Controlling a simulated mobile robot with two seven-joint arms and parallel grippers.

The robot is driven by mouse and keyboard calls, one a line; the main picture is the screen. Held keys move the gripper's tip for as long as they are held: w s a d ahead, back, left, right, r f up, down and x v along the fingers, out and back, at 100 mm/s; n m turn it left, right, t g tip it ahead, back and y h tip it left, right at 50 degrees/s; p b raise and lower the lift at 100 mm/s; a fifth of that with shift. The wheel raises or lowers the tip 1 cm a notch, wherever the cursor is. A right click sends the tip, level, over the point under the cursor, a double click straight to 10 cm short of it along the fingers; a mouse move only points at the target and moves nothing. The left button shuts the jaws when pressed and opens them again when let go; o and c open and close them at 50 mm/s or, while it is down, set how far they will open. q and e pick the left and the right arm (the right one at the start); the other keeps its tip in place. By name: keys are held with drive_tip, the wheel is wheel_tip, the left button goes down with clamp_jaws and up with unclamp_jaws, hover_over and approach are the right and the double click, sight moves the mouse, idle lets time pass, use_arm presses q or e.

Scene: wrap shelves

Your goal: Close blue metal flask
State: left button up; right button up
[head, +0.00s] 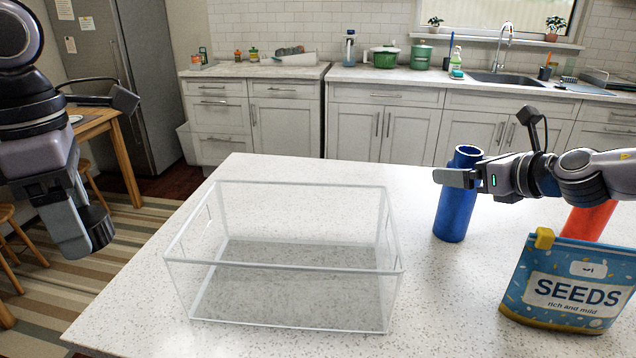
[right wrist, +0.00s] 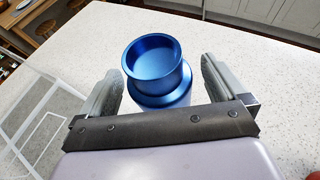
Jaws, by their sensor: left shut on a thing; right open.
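The blue metal flask (head: 456,212) stands upright on the counter, its mouth open. In the right wrist view the flask (right wrist: 152,70) shows an empty-looking opening with no lid on it. My right gripper (head: 460,178) is open at the flask's upper part, with one finger on each side of it in the right wrist view (right wrist: 160,82); gaps show beside the neck. My left gripper (head: 84,238) is raised at the far left, away from the flask, and is shut on a dark cap-like piece (head: 98,228), partly hidden by the fingers.
A clear open bin (head: 285,325) stands on the counter (head: 300,168) left of the flask. A blue seeds bag (head: 570,285) stands right and in front of the flask, with a red object (head: 588,222) behind it, partly covered by my right arm.

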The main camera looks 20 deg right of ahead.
drive_tip(key=shift+x, duration=0.9)
drive_tip(key=shift+r, duration=0.1)
drive_tip(key=c, duration=1.7)
drive_tip(key=shift+o, duration=0.2)
wheel_tip(320, 180, up, 20)
drive_tip(key=shift+p, duration=0.35)
drive_tip(key=shift+s, duration=0.1)
